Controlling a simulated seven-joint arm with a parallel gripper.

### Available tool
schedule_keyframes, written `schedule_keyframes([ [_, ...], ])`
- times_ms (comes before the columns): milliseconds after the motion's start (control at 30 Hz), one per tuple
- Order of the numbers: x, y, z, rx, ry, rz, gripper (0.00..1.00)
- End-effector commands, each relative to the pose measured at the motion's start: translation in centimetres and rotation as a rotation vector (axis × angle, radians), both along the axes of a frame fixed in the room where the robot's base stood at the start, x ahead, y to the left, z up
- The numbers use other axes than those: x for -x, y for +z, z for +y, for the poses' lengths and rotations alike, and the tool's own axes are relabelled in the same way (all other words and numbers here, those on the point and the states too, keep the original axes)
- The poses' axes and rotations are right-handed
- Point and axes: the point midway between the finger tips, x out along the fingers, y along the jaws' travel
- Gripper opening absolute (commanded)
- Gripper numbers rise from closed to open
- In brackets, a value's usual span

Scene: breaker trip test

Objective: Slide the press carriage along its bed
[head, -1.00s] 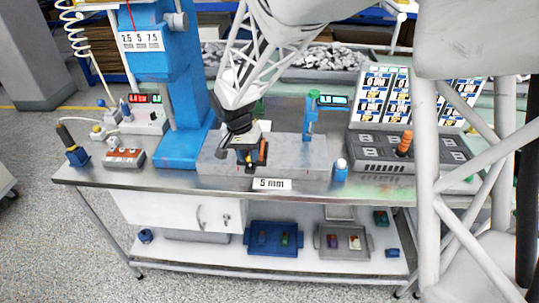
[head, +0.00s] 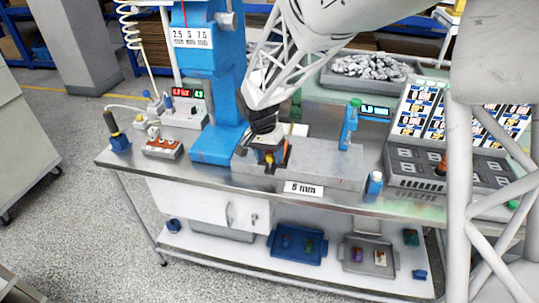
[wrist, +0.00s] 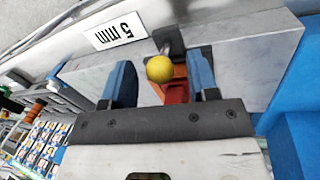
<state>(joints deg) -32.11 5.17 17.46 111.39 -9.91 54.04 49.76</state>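The press carriage shows in the wrist view as an orange-red block (wrist: 176,88) with a yellow ball knob (wrist: 159,69) on a short stem. It sits on the grey bed (wrist: 258,62), which also shows in the head view (head: 325,170). My gripper (wrist: 161,80) is open, with its two blue fingers on either side of the knob and block. The left finger stands clear of the knob; the right finger is close beside the block, and I cannot tell if it touches. In the head view my gripper (head: 268,155) is low over the bed's left half and hides most of the carriage.
The blue press column (head: 213,100) rises just left of the bed. A blue stand with a green top (head: 350,125) is to the right, and a white-capped blue bottle (head: 375,184) stands by the bed's right end.

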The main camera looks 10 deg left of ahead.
Motion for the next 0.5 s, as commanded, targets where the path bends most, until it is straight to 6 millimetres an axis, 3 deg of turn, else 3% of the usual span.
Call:
schedule_keyframes([
  [267, 0.0, 0.2, 0.0, 0.000, 0.000, 0.000, 0.54],
  [500, -0.1, 1.8, 0.4, -0.002, 0.000, -0.002, 0.54],
])
